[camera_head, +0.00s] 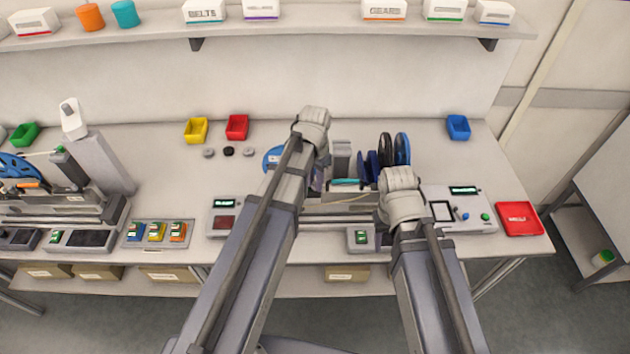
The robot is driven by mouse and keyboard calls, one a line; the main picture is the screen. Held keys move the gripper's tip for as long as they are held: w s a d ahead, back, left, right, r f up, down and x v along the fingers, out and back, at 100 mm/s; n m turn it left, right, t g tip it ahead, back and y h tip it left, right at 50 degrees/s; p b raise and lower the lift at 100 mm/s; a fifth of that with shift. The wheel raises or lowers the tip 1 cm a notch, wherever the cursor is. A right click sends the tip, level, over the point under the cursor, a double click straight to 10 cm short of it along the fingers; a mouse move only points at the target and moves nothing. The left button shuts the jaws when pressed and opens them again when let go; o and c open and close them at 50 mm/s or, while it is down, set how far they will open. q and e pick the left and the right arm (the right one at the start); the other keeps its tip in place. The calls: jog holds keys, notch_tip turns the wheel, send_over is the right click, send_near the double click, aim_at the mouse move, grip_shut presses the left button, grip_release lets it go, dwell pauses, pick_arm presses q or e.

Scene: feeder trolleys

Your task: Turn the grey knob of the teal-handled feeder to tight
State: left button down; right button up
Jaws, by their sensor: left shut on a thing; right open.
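The teal handle (345,182) shows between my two arms, on a grey feeder in the middle of the bench. The feeder is partly covered by my arms, and I cannot make out its grey knob. My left gripper (313,125) is at the feeder's left side. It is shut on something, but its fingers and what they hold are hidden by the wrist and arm. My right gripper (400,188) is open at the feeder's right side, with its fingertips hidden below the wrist.
Dark and blue reels (402,148) stand behind my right gripper. A control panel (470,222) and a red tray (519,218) lie right of it. Another feeder (60,208) is at the left. Yellow (196,130), red (237,126) and blue bins (458,126) stand at the back.

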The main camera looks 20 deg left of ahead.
pick_arm(q)
jog(key=m, duration=0.6)
jog(key=shift+m, duration=0.3)
jog(key=m, duration=0.5)
jog(key=shift+m, duration=0.3)
jog(key=c, duration=0.7)
grip_release()
notch_tip(320, 180, up, 8)
jog(key=p, duration=0.8)
